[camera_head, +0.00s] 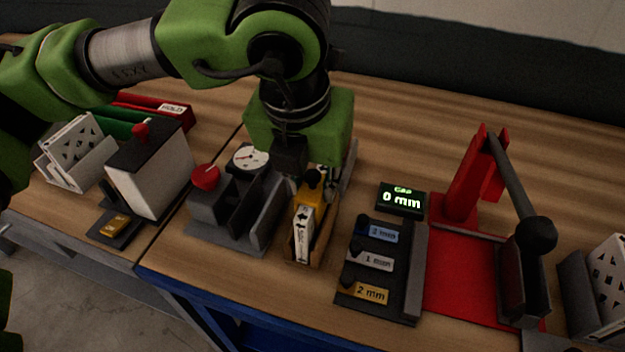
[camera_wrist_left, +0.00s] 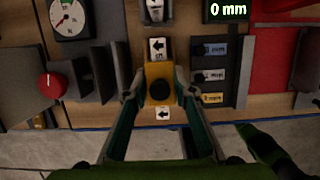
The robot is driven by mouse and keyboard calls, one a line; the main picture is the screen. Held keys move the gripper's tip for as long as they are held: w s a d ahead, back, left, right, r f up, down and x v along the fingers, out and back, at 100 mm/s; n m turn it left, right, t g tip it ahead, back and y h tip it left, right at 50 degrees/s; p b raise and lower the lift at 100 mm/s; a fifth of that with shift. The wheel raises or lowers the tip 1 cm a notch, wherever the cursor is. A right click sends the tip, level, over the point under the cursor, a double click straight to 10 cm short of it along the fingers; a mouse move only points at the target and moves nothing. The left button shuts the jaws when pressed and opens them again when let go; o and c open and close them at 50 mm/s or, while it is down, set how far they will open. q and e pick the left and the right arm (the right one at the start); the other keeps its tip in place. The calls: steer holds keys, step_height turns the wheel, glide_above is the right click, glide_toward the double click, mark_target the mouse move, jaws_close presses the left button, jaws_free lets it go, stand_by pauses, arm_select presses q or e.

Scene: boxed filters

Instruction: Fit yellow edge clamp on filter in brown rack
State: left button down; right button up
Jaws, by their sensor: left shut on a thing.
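The yellow edge clamp (camera_head: 308,193) with a black knob is between the fingers of my left gripper (camera_head: 318,180). It also shows in the left wrist view (camera_wrist_left: 160,72), with a finger on each side, and the left gripper (camera_wrist_left: 158,88) is shut on it. The white filter (camera_head: 303,238) with black arrows stands upright in the brown rack (camera_head: 325,240). The clamp sits over the filter's top edge, with arrow-marked white showing on both sides of it in the wrist view. Whether it is fully seated cannot be told. My right gripper is not seen.
A grey fixture with a dial (camera_head: 250,157) and red knob (camera_head: 205,177) stands close left of the rack. To the right are the gauge tray (camera_head: 408,300), a "0 mm" display (camera_head: 401,199) and a red lever press (camera_head: 462,205). A white box (camera_head: 150,175) stands farther left.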

arm_select(q)
steer(key=shift+f, duration=0.25)
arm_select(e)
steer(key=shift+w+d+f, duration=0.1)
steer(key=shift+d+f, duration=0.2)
arm_select(q)
steer(key=c, duration=1.6)
jaws_free()
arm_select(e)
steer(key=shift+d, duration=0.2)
arm_select(q)
steer(key=shift+r, duration=0.3)
steer(key=v, duration=0.7)
steer(key=shift+s+r, duration=0.1)
steer(key=shift+r, duration=0.15)
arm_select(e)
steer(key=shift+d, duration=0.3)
arm_select(q)
steer(key=shift+r, duration=0.1)
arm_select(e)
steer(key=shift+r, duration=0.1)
